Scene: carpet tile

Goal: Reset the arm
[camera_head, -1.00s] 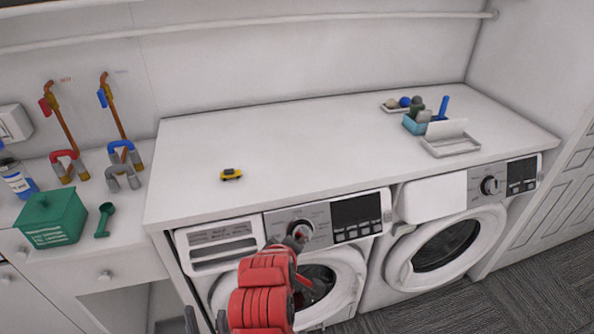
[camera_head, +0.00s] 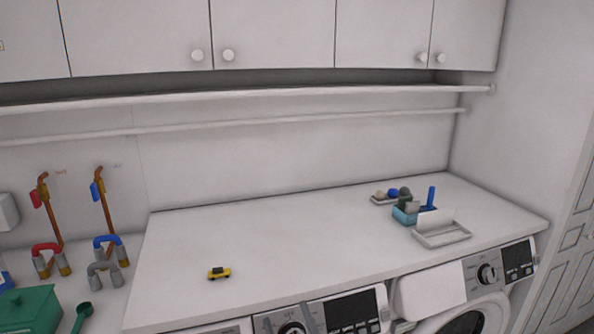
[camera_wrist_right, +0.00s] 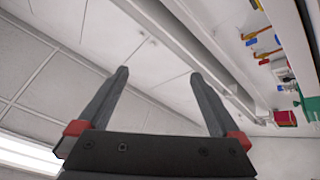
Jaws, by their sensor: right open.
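My right gripper (camera_wrist_right: 158,88) shows in the right wrist view with its two dark fingers spread apart and nothing between them. Behind the fingers are white cabinet fronts and ceiling panels, so the gripper is clear of any object. My left gripper is not in any current view.
A white countertop (camera_head: 300,240) runs above two washing machines, the right one (camera_head: 475,315) partly cut off. A green box (camera_head: 28,308) stands at left. Cabinets (camera_head: 270,35) hang above.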

